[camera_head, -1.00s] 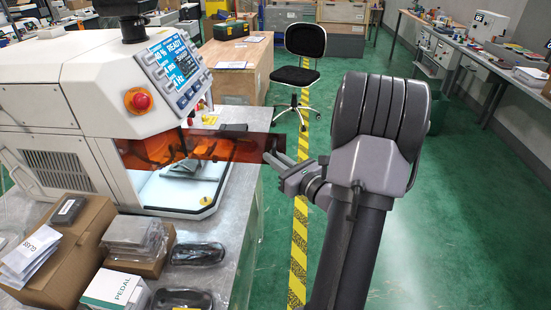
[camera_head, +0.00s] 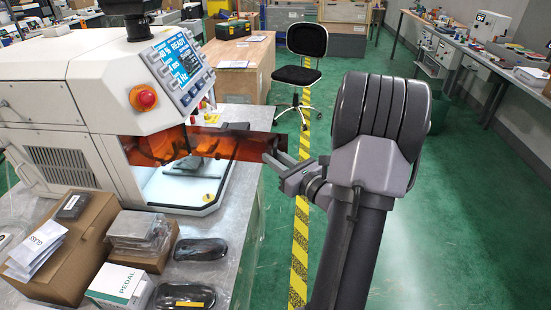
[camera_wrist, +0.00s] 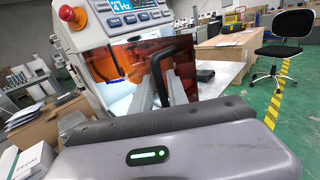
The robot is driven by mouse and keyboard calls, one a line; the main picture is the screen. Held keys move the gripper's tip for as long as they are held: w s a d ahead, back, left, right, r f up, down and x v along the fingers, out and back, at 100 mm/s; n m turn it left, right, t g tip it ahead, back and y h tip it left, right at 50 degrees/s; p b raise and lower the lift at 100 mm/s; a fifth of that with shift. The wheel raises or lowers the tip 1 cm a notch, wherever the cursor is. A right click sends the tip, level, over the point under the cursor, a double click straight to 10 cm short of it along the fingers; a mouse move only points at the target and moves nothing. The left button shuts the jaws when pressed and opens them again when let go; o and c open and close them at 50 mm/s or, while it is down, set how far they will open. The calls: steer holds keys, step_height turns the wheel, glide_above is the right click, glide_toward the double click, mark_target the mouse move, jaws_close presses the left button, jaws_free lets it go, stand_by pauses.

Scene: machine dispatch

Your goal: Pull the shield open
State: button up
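The shield (camera_head: 205,147) is an orange see-through panel across the front opening of the white machine (camera_head: 70,85). It also shows in the wrist view (camera_wrist: 120,62). Its black handle (camera_wrist: 159,66) stands out from the panel, upright in the wrist view. My gripper (camera_wrist: 160,78) is at the handle, with its two grey fingers apart and the handle between them. I see no clear contact with the fingers. In the head view my gripper (camera_head: 272,157) is at the shield's right end, its fingertips partly lost against the panel.
A red stop button (camera_head: 143,97) and display panel (camera_head: 182,62) sit above the shield. Boxes (camera_head: 120,285) and black pedals (camera_head: 201,249) lie on the bench in front. Green floor (camera_head: 470,220) is free at right; a chair (camera_head: 300,60) stands behind.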

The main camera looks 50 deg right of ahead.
steer(key=s+a+p, duration=0.1)
steer(key=s, duration=0.7)
steer(key=s+a+p, duration=0.1)
steer(key=s+a, duration=0.1)
steer(key=s, duration=0.7)
steer(key=shift+a, duration=0.25)
steer(key=w+a+r+n+g+y, duration=0.1)
steer(key=w+a+n+g+y, duration=0.1)
steer(key=w+a+n+y, duration=0.3)
steer(key=w+a+r+n+g+y, duration=0.1)
steer(key=a+n+y, duration=0.15)
steer(key=a, duration=0.45)
steer(key=w+a+r+n+g+y, duration=0.1)
steer(key=w+a+n+g+y, duration=0.1)
steer(key=w+a+n+y, duration=0.3)
steer(key=s+a+f+n+g+h, duration=0.1)
steer(key=s+a+n+g, duration=0.1)
steer(key=a+n+g, duration=0.45)
steer(key=s+a+n+g+h, duration=0.15)
steer(key=a+n, duration=0.25)
steer(key=a, duration=0.5)
steer(key=s+a+r+n+t+h, duration=0.1)
steer(key=a+r+n+h, duration=0.3)
steer(key=n, duration=0.6)
steer(key=shift+s+a+r+n+h, duration=0.3)
steer(key=shift+s+a+r+n, duration=0.1)
steer(key=shift+s+r, duration=0.45)
